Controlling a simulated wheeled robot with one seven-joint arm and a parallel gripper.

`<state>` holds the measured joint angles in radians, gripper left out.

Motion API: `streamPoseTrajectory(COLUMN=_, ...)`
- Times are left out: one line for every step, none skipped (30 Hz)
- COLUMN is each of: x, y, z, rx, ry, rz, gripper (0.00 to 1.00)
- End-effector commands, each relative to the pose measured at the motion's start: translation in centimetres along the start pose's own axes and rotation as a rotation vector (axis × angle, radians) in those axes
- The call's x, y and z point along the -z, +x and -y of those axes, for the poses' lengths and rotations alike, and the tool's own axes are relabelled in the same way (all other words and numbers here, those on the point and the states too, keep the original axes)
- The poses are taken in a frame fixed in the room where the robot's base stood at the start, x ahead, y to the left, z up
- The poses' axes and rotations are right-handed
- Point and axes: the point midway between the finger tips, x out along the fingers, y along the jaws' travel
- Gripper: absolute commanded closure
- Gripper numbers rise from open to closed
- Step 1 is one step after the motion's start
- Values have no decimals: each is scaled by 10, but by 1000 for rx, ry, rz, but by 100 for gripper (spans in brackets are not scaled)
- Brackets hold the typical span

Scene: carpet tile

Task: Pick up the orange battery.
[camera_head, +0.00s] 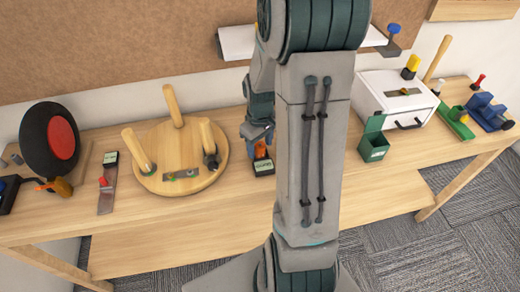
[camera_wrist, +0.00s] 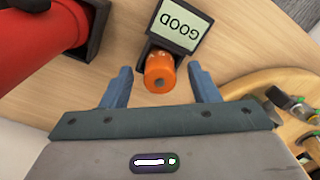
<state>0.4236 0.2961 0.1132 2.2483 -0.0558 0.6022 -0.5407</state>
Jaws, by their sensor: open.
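The orange battery (camera_wrist: 160,72) stands in the wrist view between the two blue fingers of my gripper (camera_wrist: 162,90), with its round end facing the camera. It sits against a dark holder or tester whose pale green screen (camera_wrist: 176,24) reads "GOOD". My gripper is open, with a gap between each finger and the battery. In the head view the orange battery (camera_head: 261,149) shows small beside my arm, just above the tester (camera_head: 263,167) on the wooden table. My gripper (camera_head: 256,138) is partly hidden there by my arm.
A round wooden piece with upright pegs (camera_head: 180,157) lies left of the tester. A white box (camera_head: 395,97) and an open green box (camera_head: 374,145) are to the right. A large red object (camera_wrist: 35,45) is close at the left in the wrist view.

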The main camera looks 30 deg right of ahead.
Motion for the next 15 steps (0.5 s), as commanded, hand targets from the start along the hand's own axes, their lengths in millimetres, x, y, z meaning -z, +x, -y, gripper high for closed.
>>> streamPoseTrajectory(x=0, y=5, z=0, rx=1, ry=0, rz=1, gripper=45)
streamPoseTrajectory(x=0, y=7, z=0, rx=1, ry=0, rz=1, gripper=45)
streamPoseTrajectory(x=0, y=9, z=0, rx=0, ry=1, rz=1, gripper=45)
streamPoseTrajectory(x=0, y=10, z=0, rx=0, ry=1, rz=0, gripper=45)
streamPoseTrajectory(x=0, y=10, z=0, rx=0, ry=1, rz=0, gripper=45)
streamPoseTrajectory(x=0, y=10, z=0, rx=-1, ry=1, rz=-1, gripper=45)
streamPoseTrajectory(x=0, y=10, z=0, rx=-1, ry=2, rz=-1, gripper=45)
streamPoseTrajectory(x=0, y=10, z=0, rx=-1, ry=2, rz=-1, gripper=45)
streamPoseTrajectory(x=0, y=10, z=0, rx=-1, ry=2, rz=-1, gripper=45)
streamPoseTrajectory(x=0, y=10, z=0, rx=-1, ry=2, rz=-1, gripper=45)
streamPoseTrajectory(x=0, y=10, z=-1, rx=-1, ry=2, rz=-1, gripper=48)
streamPoseTrajectory(x=0, y=10, z=-1, rx=-1, ry=2, rz=-1, gripper=59)
streamPoseTrajectory(x=0, y=10, z=-1, rx=-1, ry=2, rz=-1, gripper=67)
streamPoseTrajectory(x=0, y=10, z=-1, rx=-1, ry=2, rz=-1, gripper=76)
streamPoseTrajectory(x=0, y=10, z=-1, rx=-1, ry=2, rz=-1, gripper=87)
